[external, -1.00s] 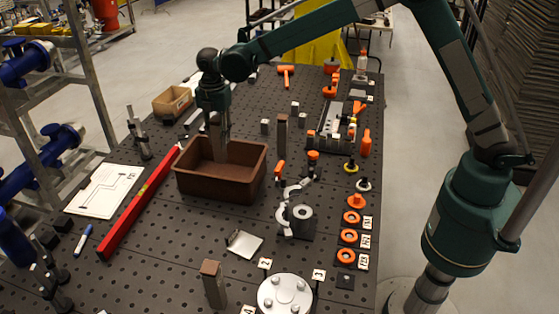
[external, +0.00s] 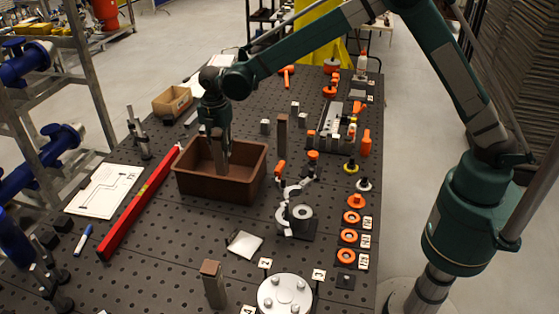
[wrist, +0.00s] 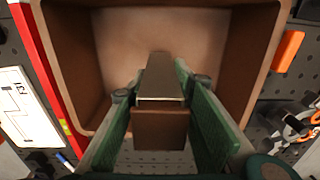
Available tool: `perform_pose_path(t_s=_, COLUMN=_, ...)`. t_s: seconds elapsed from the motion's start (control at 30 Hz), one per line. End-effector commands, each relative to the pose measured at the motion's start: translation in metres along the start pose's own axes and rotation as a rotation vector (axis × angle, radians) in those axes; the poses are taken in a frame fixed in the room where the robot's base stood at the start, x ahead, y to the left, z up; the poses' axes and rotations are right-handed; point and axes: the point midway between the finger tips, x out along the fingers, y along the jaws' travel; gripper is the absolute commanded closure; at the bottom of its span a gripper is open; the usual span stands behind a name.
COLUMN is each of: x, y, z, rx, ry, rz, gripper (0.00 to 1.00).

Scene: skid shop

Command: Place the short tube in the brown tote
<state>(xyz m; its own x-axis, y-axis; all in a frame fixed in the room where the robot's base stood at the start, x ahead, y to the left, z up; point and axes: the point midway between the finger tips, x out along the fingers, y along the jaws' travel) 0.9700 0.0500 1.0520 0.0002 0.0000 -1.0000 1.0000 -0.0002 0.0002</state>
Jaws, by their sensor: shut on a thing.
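The brown tote (external: 238,188) stands open on the perforated table in the external view. Its walls and pale floor also fill much of the wrist view (wrist: 262,60). My gripper (external: 219,148) points down over the tote's opening. In the wrist view its green fingers (wrist: 160,100) are shut on the short tube (wrist: 160,120), a squarish brown and grey metal piece. The tube (external: 221,158) hangs upright below the fingers, with its lower part inside the tote. I cannot tell whether its lower end touches the tote floor.
A long red level (external: 138,205) lies along the tote's left side. A cardboard box (external: 172,102) stands behind it. An upright brown-grey post (external: 282,135) and orange-handled clamps (external: 292,190) stand to the right. A flat grey plate (external: 245,243) lies in front.

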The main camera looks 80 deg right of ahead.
Motion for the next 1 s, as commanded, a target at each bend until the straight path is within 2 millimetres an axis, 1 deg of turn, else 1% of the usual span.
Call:
perform_pose_path(t_s=0.17, x=0.0, y=0.0, z=0.0, rx=0.0, ry=0.0, rz=0.0, gripper=0.95)
perform_pose_path(t_s=0.27, x=0.004, y=0.0, z=0.0, rx=0.0, ry=0.0, rz=0.0, gripper=0.95)
perform_pose_path(t_s=0.5, x=0.028, y=0.0, z=0.0, rx=0.0, ry=0.0, rz=0.0, gripper=0.95)
perform_pose_path(t_s=0.6, x=0.035, y=0.0, z=0.0, rx=0.0, ry=0.0, rz=0.0, gripper=0.95)
perform_pose_path(t_s=1.0, x=0.039, y=0.0, z=0.0, rx=0.0, ry=0.0, rz=0.0, gripper=0.95)
